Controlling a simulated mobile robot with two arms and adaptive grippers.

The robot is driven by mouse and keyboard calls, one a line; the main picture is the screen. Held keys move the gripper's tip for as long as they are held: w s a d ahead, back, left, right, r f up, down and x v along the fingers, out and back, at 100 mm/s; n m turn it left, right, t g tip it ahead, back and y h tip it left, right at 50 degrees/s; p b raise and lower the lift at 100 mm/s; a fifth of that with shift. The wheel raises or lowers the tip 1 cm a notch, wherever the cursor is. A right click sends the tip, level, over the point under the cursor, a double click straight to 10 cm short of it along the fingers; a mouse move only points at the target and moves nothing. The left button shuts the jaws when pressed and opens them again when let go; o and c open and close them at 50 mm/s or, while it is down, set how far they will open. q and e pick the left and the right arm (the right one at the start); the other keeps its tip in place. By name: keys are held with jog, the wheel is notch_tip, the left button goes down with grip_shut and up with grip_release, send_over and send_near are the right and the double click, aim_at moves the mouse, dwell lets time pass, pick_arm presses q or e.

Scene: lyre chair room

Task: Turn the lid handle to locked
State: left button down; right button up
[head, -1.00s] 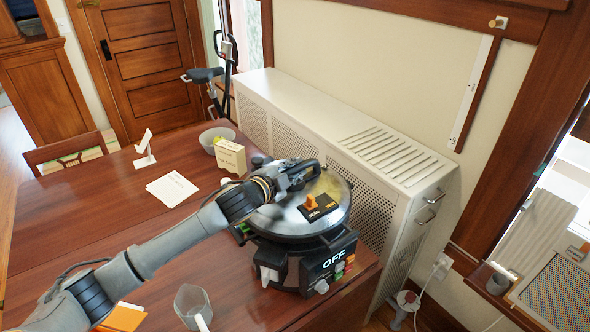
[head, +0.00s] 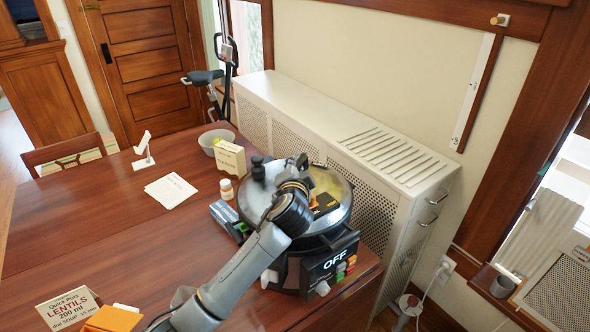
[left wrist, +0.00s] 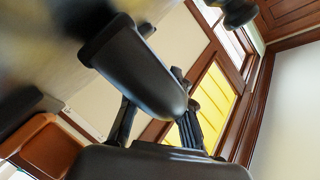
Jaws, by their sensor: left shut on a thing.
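A dark cooker (head: 340,262) with an "OFF" display and coloured buttons stands near the table's right edge. Its round metal lid (head: 337,181) is on, with a black knob (head: 258,168) at the lid's left and a black plate (head: 326,205) with orange lettering on top. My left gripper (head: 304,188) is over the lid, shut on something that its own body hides. The orange lid handle is hidden behind the gripper, so its angle cannot be told. In the left wrist view dark gripper parts (left wrist: 140,70) fill the middle, and a black knob (left wrist: 238,10) shows top right.
A pill bottle (head: 226,188), a cream box (head: 230,157), a bowl (head: 215,140) and white paper (head: 171,190) lie left of the cooker. A lentils card (head: 70,308) stands front left. A radiator cover (head: 350,150) runs close behind. The table's left middle is clear.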

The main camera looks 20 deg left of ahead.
dwell(0.4)
pick_arm(q)
jog(key=c, duration=1.2)
grip_release()
jog(key=v, duration=1.2)
jog(key=shift+d, duration=0.1)
jog(key=shift+f, duration=0.1)
